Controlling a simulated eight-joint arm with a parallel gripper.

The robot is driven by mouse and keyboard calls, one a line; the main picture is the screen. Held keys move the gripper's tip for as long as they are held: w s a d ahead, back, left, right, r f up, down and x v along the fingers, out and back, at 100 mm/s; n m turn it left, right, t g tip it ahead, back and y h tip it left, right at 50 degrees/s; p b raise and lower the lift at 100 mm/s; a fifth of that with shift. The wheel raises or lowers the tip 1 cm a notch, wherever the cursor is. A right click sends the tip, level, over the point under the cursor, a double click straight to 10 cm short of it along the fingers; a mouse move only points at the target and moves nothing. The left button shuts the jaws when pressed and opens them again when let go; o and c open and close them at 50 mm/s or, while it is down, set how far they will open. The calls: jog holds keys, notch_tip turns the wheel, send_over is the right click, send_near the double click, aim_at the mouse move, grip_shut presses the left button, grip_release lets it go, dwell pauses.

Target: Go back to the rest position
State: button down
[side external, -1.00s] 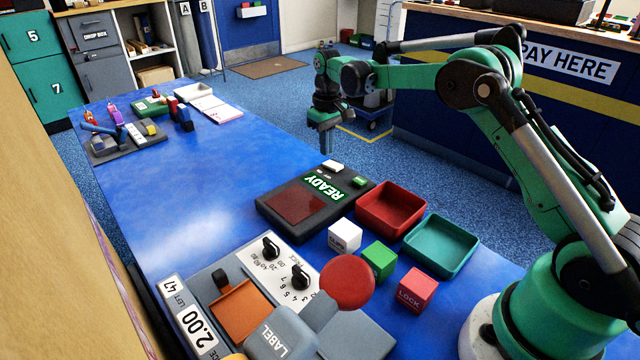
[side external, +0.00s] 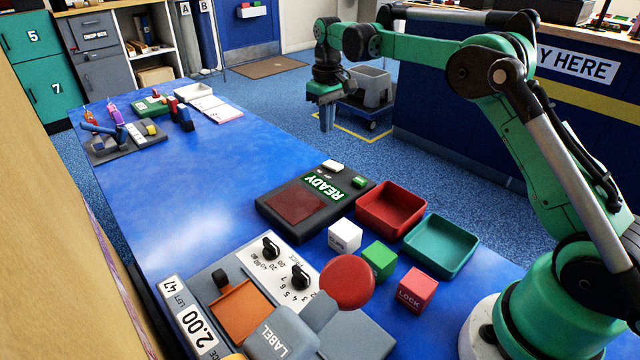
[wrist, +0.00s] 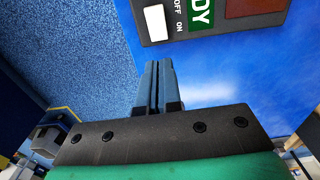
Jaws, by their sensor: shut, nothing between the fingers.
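My gripper (side external: 327,117) hangs over the far right edge of the blue table in the side external view, beyond the black READY device (side external: 345,205). Its fingers point down and are shut with nothing between them. In the wrist view, the closed fingers (wrist: 155,85) are side by side. The READY device (wrist: 215,12) shows at the top of that view, apart from the fingers.
A red tray (side external: 391,208) and a teal tray (side external: 441,244) sit at the table's right edge. White, green and red blocks, a red button (side external: 347,282) and a label machine (side external: 285,330) stand nearer.

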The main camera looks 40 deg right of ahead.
jog(key=s+a+r+t, duration=0.3)
jog(key=s+a+r, duration=0.3)
jog(key=s+r, duration=0.15)
jog(key=s+a+f+t, duration=0.2)
jog(key=s, duration=0.4)
jog(key=s+a+f+t, duration=0.2)
jog(key=s, duration=0.4)
jog(key=shift+f, duration=0.25)
